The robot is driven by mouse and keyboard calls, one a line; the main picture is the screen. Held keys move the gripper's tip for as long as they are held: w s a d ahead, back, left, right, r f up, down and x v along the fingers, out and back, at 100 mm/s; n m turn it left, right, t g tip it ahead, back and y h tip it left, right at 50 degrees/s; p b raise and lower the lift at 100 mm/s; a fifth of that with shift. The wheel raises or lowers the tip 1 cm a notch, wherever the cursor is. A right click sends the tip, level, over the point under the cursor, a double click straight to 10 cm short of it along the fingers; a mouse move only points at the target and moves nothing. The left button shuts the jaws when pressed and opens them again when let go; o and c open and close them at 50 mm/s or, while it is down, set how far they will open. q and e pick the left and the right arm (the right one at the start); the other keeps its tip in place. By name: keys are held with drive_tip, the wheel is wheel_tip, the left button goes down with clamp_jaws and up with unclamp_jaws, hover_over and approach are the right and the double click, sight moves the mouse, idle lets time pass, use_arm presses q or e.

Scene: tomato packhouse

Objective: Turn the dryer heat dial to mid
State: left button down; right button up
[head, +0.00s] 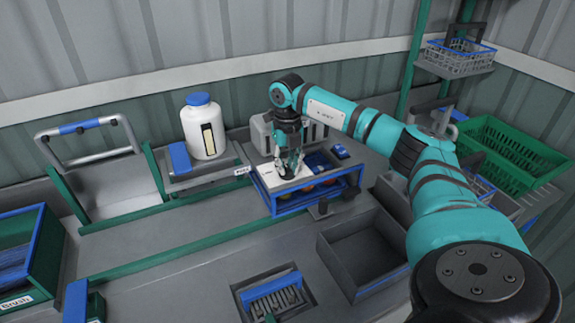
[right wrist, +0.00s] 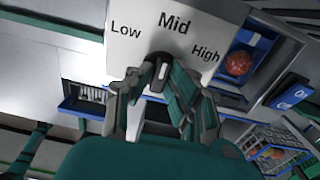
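The dryer heat dial (right wrist: 162,72) is a dark round knob with a light bar, on a white panel (right wrist: 128,55) lettered Low, Mid and High. In the right wrist view its light bar stands nearly upright, roughly below the word Mid; the exact setting is hard to read. My right gripper (right wrist: 157,80) has its fingers on either side of the dial; whether they press on it cannot be told. In the head view my right gripper (head: 288,168) points down at the white panel (head: 277,178) and hides the dial. My left gripper is out of view.
The panel sits on a blue-framed rack (head: 290,208) with red and orange items inside. A white bottle with a blue cap (head: 203,130) stands to its left. An empty grey bin (head: 345,235) is at its front right.

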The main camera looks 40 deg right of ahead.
sight(288, 168)
drive_tip(key=o, duration=0.4)
wheel_tip(288, 168, up, 12)
drive_tip(key=shift+r, duration=0.1)
idle(0.4)
idle(0.5)
